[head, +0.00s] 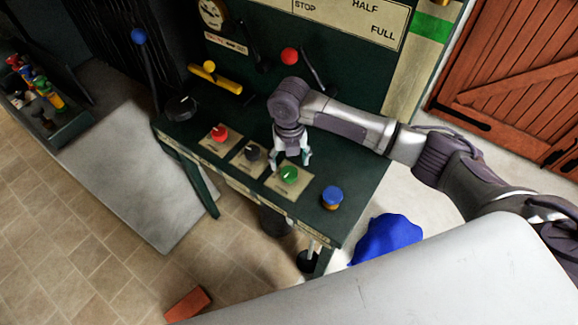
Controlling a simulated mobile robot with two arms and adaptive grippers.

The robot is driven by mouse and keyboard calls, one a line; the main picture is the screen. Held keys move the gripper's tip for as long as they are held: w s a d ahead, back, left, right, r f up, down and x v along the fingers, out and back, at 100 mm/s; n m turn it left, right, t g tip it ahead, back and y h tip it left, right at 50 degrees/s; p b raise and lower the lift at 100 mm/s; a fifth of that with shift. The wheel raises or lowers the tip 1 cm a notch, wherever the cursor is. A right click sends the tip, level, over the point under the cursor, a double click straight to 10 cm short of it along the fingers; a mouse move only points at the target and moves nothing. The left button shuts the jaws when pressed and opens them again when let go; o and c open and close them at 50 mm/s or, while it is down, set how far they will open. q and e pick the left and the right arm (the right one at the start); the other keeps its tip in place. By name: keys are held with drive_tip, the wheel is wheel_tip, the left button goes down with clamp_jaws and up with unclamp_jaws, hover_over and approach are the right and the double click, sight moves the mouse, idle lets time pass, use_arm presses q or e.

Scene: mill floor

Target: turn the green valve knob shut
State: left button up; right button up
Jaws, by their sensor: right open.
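The green valve knob (289,175) sits on a pale plate on the dark green bench (312,203), with a light pointer mark on its top. My right gripper (291,160) comes in from the right and points down just behind and above the knob. Its fingers are spread and hold nothing. I cannot tell whether a finger touches the knob. My left gripper does not show in the head view.
Behind are a yellow-handled lever (222,80) and a red-balled lever (289,56). A brick (188,304) lies on the floor; a blue bag (386,239) is at right.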

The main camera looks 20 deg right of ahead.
sight(289, 172)
wheel_tip(289, 172, down, 4)
drive_tip(key=shift+r, duration=0.15)
drive_tip(key=shift+f, duration=0.45)
drive_tip(key=c, duration=1.2)
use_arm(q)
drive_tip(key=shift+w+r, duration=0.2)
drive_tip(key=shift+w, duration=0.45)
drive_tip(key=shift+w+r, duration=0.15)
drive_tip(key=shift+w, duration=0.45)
use_arm(e)
drive_tip(key=shift+o, duration=0.2)
use_arm(q)
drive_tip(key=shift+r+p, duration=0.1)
drive_tip(key=shift+p, duration=0.2)
use_arm(e)
drive_tip(key=shift+r, duration=0.1)
